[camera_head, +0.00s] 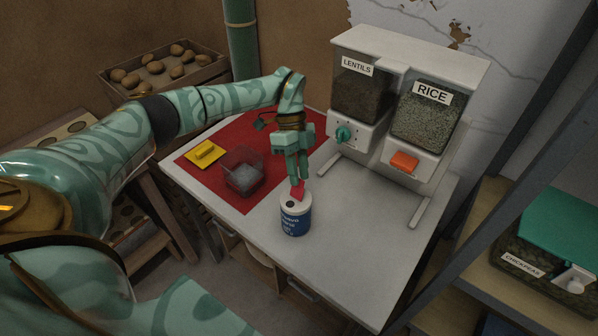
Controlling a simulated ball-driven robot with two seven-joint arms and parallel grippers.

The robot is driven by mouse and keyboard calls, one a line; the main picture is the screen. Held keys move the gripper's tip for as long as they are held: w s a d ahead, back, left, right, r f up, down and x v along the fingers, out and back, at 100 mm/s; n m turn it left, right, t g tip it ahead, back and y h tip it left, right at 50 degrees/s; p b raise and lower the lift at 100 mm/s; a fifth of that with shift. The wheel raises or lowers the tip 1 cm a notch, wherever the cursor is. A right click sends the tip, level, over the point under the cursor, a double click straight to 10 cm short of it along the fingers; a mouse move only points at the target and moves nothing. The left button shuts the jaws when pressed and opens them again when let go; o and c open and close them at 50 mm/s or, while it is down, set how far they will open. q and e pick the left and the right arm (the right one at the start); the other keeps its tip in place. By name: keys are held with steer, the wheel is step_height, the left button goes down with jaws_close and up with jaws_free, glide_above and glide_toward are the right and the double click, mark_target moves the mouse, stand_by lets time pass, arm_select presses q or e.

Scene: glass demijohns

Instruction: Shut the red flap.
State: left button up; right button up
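A round can (295,218) with a white top and a blue label stands upright on the white table. The red flap (298,190) sticks up at the back of the can's top, with a dark hole in front of it. My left gripper (297,180) points down just above and behind the can. Its fingers look closed together, with their tips at the red flap; I cannot tell whether they touch it. Nothing shows held between them. My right gripper is not in view.
A dispenser (408,50) with lentils and rice stands behind, right of the can. A clear container (242,172) and a yellow piece (204,152) sit on the red mat (238,200) at left. The table (355,240) is free right of the can. A chickpeas bin (545,265) stands far right.

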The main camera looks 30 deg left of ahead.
arm_select(q)
steer(key=shift+d+f, duration=0.15)
steer(key=shift+f, duration=0.1)
jaws_close()
steer(key=shift+s, duration=0.1)
